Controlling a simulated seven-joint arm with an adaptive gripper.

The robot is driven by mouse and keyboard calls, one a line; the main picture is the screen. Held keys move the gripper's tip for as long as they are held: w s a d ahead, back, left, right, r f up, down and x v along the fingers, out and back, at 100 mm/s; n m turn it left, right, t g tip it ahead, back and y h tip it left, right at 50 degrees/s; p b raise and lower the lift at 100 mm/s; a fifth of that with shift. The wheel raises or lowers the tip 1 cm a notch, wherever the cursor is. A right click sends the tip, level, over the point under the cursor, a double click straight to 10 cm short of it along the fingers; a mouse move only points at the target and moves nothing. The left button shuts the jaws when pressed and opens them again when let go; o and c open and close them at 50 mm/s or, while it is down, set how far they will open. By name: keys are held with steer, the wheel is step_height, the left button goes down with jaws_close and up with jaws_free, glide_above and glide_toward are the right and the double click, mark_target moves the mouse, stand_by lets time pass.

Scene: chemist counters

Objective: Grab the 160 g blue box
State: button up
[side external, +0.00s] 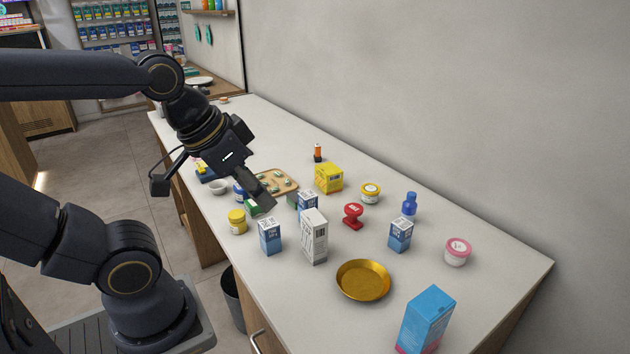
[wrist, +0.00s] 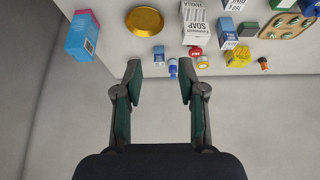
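Several blue boxes stand on the counter; I cannot read a 160 g label on any. A large blue box with a pink base (side external: 427,318) is at the near right end; it also shows at the left of the wrist view (wrist: 82,36). Small blue-and-white boxes stand at front left (side external: 270,237), right (side external: 400,235) and behind the white soap box (side external: 308,199). The wrist view shows small ones, including one right of the soap box (wrist: 227,34) and one left of it (wrist: 158,52). My gripper (wrist: 160,76) is open and empty, above the counter's left half (side external: 262,202).
A white soap box (side external: 315,237) stands mid-counter beside a gold bowl (side external: 363,280). A red stamp (side external: 353,215), blue bottle (side external: 410,204), yellow box (side external: 329,178), pink-lidded jar (side external: 457,251) and yellow jar (side external: 237,222) stand around. A wall runs along the back.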

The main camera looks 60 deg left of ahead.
steer(key=o, duration=0.6)
steer(key=shift+o, duration=0.2)
